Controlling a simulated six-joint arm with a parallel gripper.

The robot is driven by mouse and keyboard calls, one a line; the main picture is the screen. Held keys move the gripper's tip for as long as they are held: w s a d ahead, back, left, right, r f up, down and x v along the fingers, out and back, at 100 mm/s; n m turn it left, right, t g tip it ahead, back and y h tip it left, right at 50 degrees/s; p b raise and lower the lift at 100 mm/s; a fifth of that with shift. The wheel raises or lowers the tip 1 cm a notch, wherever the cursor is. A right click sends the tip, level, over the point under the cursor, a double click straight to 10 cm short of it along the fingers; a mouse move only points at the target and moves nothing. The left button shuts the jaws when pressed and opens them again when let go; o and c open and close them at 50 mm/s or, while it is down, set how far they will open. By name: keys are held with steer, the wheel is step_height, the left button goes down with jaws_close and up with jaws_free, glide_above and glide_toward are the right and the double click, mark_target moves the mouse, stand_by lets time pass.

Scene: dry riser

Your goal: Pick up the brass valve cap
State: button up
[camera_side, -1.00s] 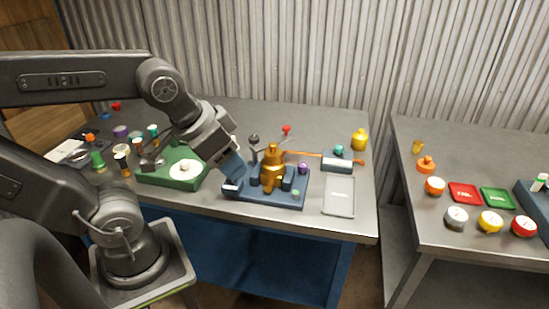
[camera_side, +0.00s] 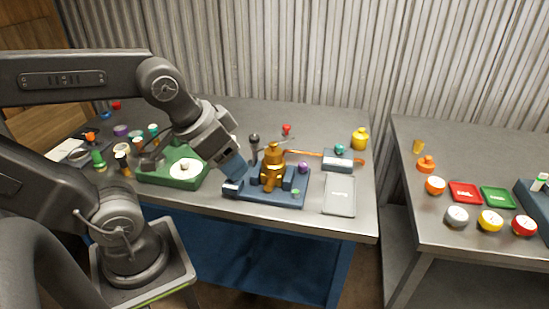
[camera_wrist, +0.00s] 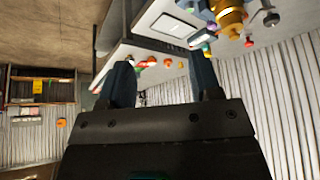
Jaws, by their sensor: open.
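A brass valve (camera_side: 271,172) stands upright on a blue fixture (camera_side: 262,199) near the front of the main table. Its narrower brass top (camera_side: 273,149) looks like the valve cap; I cannot make out a seam between cap and body. The valve also shows at the top of the wrist view (camera_wrist: 231,20). My gripper (camera_side: 235,173) is tilted down at the left end of the fixture, beside the valve and apart from it. In the wrist view its two fingers (camera_wrist: 161,62) are spread with nothing between them.
A green fixture with a white disc (camera_side: 186,168) stands left of my gripper. A blue-grey block (camera_side: 338,164), an orange rod (camera_side: 305,153) and a grey tray (camera_side: 340,197) lie right of the valve. A second table (camera_side: 480,150) holds several coloured caps and trays.

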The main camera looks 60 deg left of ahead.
steer(key=shift+o, duration=1.4)
steer(key=n+g+y, duration=0.3)
steer(key=n+g, duration=0.3)
steer(key=n, duration=1.2)
glide_above(273, 148)
steer(key=w+d, duration=0.1)
steer(key=d, duration=0.2)
step_height(273, 148, down, 3)
steer(key=x, duration=0.8)
steer(key=shift+w+a, duration=0.15)
steer(key=shift+a, duration=0.25)
steer(key=shift+x, duration=2.65)
steer(key=shift+a, duration=0.15)
steer(key=c, duration=0.9)
